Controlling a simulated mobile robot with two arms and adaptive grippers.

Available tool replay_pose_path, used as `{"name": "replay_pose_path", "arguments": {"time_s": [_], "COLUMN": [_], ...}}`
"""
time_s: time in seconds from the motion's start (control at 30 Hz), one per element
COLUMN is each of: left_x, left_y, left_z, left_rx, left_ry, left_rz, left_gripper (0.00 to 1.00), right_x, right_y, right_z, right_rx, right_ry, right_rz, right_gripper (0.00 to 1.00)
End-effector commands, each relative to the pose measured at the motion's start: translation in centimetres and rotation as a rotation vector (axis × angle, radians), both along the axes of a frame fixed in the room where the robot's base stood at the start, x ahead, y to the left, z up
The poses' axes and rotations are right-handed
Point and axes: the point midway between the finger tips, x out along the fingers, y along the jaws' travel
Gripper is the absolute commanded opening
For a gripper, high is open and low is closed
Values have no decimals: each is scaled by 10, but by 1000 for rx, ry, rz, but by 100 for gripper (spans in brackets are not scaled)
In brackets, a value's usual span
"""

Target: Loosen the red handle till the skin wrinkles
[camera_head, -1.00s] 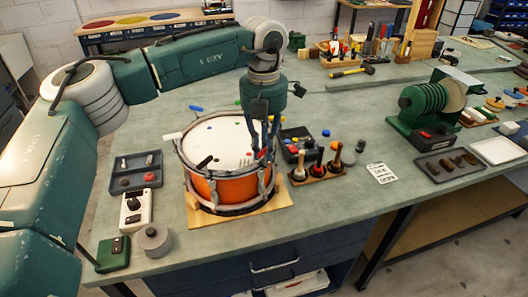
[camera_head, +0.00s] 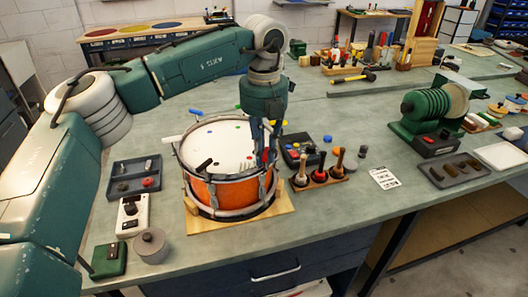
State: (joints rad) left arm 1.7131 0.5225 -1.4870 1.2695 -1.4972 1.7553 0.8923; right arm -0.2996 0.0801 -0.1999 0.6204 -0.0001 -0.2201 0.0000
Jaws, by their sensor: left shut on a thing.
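The orange drum (camera_head: 228,192) with a white skin (camera_head: 220,145) stands upright on a wooden board (camera_head: 240,222) on the bench. Coloured handles sit around its rim, among them a blue one (camera_head: 196,112), a white one (camera_head: 171,139) and a black one (camera_head: 205,164). My left gripper (camera_head: 266,152) points down at the drum's right rim and is shut on the red handle, of which only a little red shows between the fingers. My right gripper is not in view.
A rack of wooden-handled tools (camera_head: 319,177) and a dark box with knobs (camera_head: 299,149) stand close to the right of the drum. A dark tray (camera_head: 134,187), a white box (camera_head: 133,216) and a grey cylinder (camera_head: 151,244) stand on the left. A green machine (camera_head: 428,112) is farther right.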

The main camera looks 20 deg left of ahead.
Motion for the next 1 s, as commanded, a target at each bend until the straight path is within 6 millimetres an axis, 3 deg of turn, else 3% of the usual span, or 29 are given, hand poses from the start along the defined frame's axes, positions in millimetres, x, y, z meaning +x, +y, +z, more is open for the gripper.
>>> {"name": "replay_pose_path", "arguments": {"time_s": [0.27,0.3,0.4,0.77,1.0], "left_x": [1,1,1,1,1], "left_y": [0,0,0,0,-1], "left_z": [1,1,1,7,51], "left_rx": [0,0,-1,-1,-1], "left_ry": [-4,-4,-3,-2,-6], "left_rz": [1,0,0,-1,-1], "left_gripper": [0,22,35,35,35], "right_x": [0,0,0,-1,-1], "right_y": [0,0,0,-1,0], "right_z": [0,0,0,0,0], "right_rx": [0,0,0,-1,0], "right_ry": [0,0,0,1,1], "right_rz": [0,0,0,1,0], "right_gripper": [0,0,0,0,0]}}
